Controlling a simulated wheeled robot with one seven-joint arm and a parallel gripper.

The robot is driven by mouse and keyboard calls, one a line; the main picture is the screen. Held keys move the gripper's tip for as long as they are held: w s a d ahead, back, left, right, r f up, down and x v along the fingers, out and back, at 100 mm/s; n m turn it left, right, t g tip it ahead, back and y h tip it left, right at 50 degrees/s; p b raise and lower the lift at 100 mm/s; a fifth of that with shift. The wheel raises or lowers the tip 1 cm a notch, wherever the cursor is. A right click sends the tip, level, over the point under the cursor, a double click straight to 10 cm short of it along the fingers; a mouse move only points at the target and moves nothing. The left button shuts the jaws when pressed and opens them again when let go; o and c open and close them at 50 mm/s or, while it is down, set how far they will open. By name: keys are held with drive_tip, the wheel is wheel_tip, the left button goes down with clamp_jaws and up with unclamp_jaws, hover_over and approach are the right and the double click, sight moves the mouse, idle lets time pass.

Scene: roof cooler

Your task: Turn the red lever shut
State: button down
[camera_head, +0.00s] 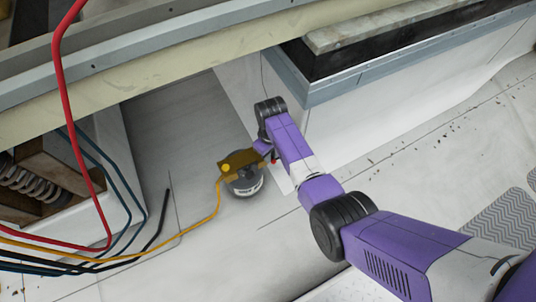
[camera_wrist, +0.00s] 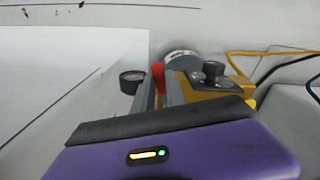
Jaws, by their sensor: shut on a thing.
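The red lever (camera_wrist: 158,76) shows in the wrist view between the two grey fingers of my gripper (camera_wrist: 160,88), which is shut on it. Only a short red part is visible; the fingers hide the rest. In the head view a small red spot (camera_head: 273,160) shows beside my gripper (camera_head: 266,153). The lever is next to a yellow unit with dark knobs (camera_wrist: 213,73) and a grey round body (camera_wrist: 182,58). In the head view the yellow unit (camera_head: 240,158) sits on top of the grey round body (camera_head: 245,186). I cannot tell the lever's exact angle.
A yellow cable (camera_head: 200,222) runs left from the unit. Red, blue and black cables hang at the left. A pale box (camera_head: 400,110) with a dark rim stands behind my arm. Pale floor lies clear below the unit.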

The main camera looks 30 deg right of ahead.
drive_tip(key=w+d+n, duration=0.1)
drive_tip(key=n, duration=0.2)
drive_tip(key=w+d+n, duration=0.1)
drive_tip(key=n, duration=0.3)
drive_tip(key=w+d+n, duration=0.1)
drive_tip(key=n, duration=0.2)
drive_tip(key=shift+w+d+f+n+b, duration=0.1)
drive_tip(key=shift+w+d+n+b, duration=0.2)
drive_tip(key=shift+d+n+b, duration=0.1)
drive_tip(key=shift+w+n+b, duration=0.25)
drive_tip(key=shift+w+n, duration=0.1)
drive_tip(key=shift+n, duration=0.45)
drive_tip(key=shift+w+n+b, duration=0.2)
drive_tip(key=shift+w+n, duration=0.15)
drive_tip(key=shift+n, duration=0.45)
drive_tip(key=c, duration=1.6)
unclamp_jaws()
drive_tip(key=shift+c, duration=0.2)
